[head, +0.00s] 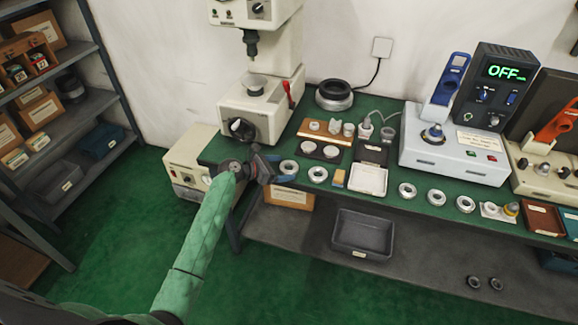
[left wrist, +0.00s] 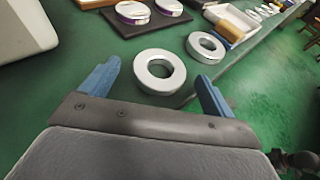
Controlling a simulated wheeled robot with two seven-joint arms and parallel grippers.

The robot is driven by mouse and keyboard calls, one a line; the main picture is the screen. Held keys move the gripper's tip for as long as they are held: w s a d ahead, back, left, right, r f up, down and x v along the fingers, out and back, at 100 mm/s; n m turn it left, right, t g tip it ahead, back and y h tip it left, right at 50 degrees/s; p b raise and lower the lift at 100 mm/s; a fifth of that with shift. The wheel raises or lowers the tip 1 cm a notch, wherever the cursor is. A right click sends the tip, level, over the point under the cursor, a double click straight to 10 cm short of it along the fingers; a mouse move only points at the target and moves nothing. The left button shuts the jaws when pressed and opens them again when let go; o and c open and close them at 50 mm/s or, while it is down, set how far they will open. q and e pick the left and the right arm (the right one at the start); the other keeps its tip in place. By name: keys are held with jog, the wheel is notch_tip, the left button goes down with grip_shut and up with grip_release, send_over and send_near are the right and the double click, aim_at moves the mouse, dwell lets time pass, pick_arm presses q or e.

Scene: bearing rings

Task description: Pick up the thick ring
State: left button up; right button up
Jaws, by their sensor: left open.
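Several silver rings lie on the green bench top; which one is the thick ring is hard to tell by height. The leftmost ring (head: 296,169) is nearest my left gripper (head: 280,168). In the left wrist view this ring (left wrist: 160,87) lies flat just ahead of and between my two blue fingers, which are spread open and do not appear to touch it. A second ring (head: 318,181) lies to its right, outside the fingers; it also shows in the left wrist view (left wrist: 203,57). More rings (head: 407,195) lie farther right along the front edge. My right gripper is not in view.
A cream press (head: 262,105) stands at the back left. The bench's front edge runs close by the rings.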

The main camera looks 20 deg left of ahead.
pick_arm(q)
jog(key=shift+w+d+f, duration=0.15)
jog(key=shift+w+d, duration=0.05)
jog(key=c, duration=1.3)
